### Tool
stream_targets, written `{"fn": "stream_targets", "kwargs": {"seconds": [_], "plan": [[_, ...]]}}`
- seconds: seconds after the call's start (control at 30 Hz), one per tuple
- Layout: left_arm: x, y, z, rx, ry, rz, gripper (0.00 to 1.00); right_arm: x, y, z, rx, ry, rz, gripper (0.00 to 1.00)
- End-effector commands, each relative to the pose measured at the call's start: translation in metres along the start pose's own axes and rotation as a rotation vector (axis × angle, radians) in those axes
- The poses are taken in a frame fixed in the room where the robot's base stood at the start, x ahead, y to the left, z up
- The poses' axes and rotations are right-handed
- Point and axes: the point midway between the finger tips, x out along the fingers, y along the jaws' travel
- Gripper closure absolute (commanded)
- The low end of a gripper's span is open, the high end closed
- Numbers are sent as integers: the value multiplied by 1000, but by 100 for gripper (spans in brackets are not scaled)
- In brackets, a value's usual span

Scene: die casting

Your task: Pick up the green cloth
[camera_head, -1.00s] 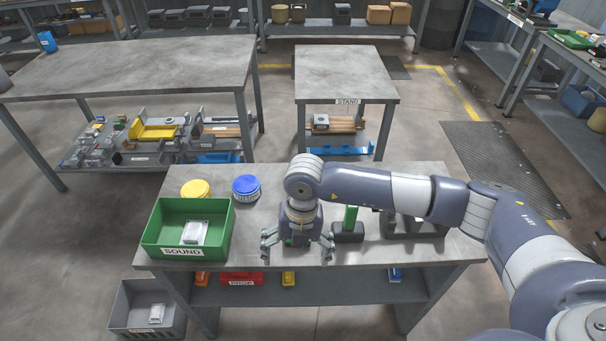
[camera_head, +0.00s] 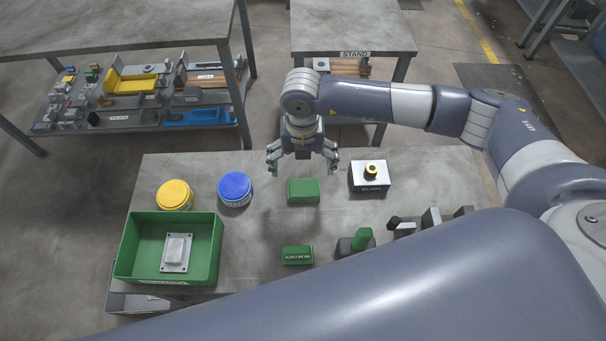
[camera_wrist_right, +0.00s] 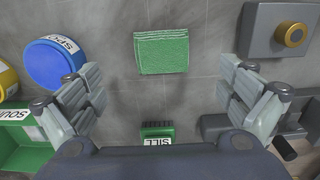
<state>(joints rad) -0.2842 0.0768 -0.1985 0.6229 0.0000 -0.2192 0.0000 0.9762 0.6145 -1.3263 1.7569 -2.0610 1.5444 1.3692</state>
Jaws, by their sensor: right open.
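The green cloth (camera_head: 303,190) lies folded into a flat rectangle on the grey workbench, near its far edge. It also shows in the right wrist view (camera_wrist_right: 161,51), at the upper middle. My right gripper (camera_head: 303,169) is open and empty, pointing down above the bench around the cloth's far side. In the right wrist view its fingers (camera_wrist_right: 168,88) are spread wide, with the cloth ahead of and between them, not touched. My left gripper is not in view.
A blue round tin (camera_head: 235,187) and a yellow one (camera_head: 174,194) stand left of the cloth. A grey box with a yellow-ringed black button (camera_head: 371,170) stands right.

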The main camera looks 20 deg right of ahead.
Motion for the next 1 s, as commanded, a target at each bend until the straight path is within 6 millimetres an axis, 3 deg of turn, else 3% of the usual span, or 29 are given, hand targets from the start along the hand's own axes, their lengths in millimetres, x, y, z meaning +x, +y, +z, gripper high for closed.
{"fn": "stream_targets", "kwargs": {"seconds": [0.1, 0.27, 0.47, 0.67, 1.0], "plan": [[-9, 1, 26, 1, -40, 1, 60, 19, -1, -1, 1, 3, -2, 3], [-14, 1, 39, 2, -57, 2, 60, 38, -1, -1, 0, 2, -2, 3], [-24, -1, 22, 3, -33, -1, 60, 52, -2, -2, 0, 3, -3, 3], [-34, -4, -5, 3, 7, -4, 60, 82, -2, -3, 0, 2, -2, 3], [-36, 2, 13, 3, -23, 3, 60, 95, -2, -2, -1, 0, 0, 3]]}}
